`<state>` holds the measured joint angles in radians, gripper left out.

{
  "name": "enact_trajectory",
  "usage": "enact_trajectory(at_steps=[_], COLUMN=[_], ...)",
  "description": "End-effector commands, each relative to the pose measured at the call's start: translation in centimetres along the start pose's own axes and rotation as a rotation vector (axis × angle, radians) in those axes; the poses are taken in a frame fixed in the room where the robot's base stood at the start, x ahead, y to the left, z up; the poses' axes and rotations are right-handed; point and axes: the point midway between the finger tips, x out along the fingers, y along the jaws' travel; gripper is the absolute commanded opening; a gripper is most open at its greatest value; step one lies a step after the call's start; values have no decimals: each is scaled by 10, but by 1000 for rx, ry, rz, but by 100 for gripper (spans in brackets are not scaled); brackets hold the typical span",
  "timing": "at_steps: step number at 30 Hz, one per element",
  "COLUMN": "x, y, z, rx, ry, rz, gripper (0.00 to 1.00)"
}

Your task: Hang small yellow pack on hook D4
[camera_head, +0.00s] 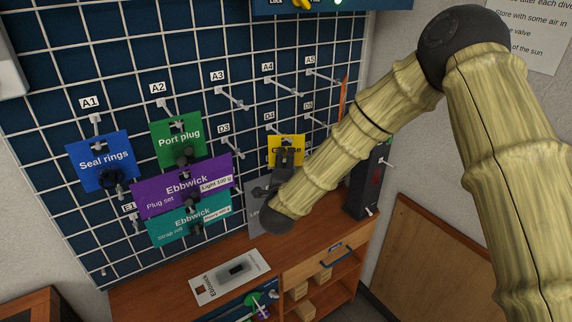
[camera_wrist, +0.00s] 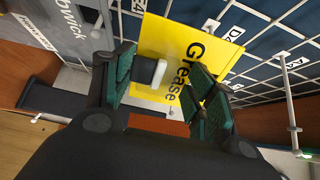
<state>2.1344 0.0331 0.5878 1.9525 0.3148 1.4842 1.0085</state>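The small yellow pack (camera_head: 286,139), lettered Grease, is upright against the grid wall just below the D4 label (camera_head: 270,115). My gripper (camera_head: 286,160) is in front of the pack's lower part. In the wrist view my gripper (camera_wrist: 160,85) has its green-padded fingers apart, with a grey-white block (camera_wrist: 150,72) between them and a gap on the right.
Purple (camera_head: 165,190), teal (camera_head: 175,226), blue (camera_head: 98,155) and green (camera_head: 176,132) packs hang to the left. Hooks A4 (camera_head: 285,88) and A5 (camera_head: 322,77) are bare above. A wooden cabinet (camera_head: 235,250) stands below, with a black device (camera_head: 362,190) at right.

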Motion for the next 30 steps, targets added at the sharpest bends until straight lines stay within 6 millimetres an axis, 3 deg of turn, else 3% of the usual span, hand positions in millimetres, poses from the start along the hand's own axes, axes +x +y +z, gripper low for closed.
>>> enact_trajectory(at_steps=[9,14,30], x=[-1,-12,-101], y=[0,1,1], z=[0,0,0], rx=[0,0,0], ry=[0,-1,-2], rz=[0,2,2], gripper=[61,61,61])
